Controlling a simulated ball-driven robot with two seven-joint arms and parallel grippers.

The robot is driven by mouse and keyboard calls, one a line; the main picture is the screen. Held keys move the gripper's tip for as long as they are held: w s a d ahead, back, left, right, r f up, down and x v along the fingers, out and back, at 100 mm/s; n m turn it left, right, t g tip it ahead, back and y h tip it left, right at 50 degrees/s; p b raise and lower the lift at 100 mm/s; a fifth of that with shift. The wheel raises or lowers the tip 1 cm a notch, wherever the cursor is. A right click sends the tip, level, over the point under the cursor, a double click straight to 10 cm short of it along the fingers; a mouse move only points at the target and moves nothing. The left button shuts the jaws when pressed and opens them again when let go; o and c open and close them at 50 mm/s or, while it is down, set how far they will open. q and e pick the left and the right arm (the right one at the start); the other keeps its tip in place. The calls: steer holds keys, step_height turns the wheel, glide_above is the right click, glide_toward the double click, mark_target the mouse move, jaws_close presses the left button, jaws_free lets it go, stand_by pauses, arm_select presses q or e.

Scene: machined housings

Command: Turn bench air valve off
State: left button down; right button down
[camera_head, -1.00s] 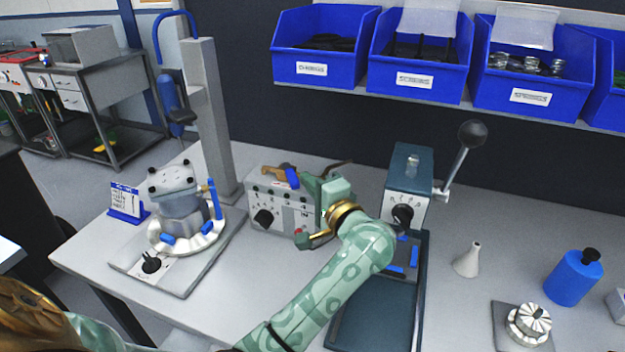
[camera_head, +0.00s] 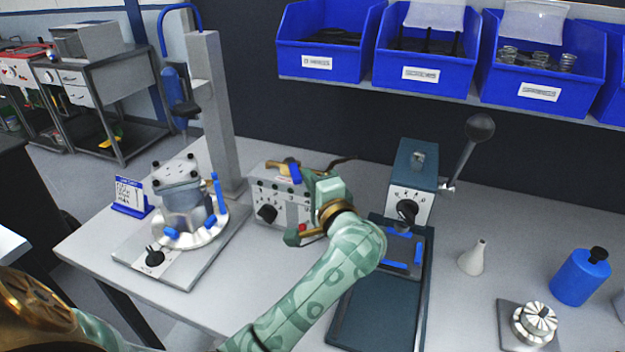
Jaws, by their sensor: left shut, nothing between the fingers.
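The bench air valve appears to be the small brass-coloured body with a blue lever (camera_head: 295,173) at the top of a grey control box (camera_head: 265,196) on the bench. My left gripper (camera_head: 309,181) is shut and empty. It is at the right side of the box, close beside the blue lever; I cannot tell whether it touches it. The gripper and wrist hide the right part of the box. My right gripper is not in view.
A fixture with a round housing (camera_head: 187,207) stands left of the box, before a grey column (camera_head: 214,110). A lever press (camera_head: 412,180) stands to the right. Blue bins (camera_head: 422,72) hang above. A white cone (camera_head: 473,258) and blue bottle (camera_head: 580,278) stand at right.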

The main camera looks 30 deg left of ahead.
mark_target(294, 183)
arm_select(q)
steer(key=s+a+m+t+b, duration=0.1)
steer(key=s+a+t+h+b, duration=0.1)
steer(key=b, duration=0.1)
steer(key=shift+s+f+m+h, duration=0.2)
steer(key=shift+s+m+h, duration=0.1)
steer(key=shift+m, duration=0.1)
steer(key=shift+s+a+r+b, duration=0.15)
steer(key=shift+s+a+b, duration=0.3)
steer(key=shift+a+b, duration=0.2)
steer(key=shift+r, duration=0.1)
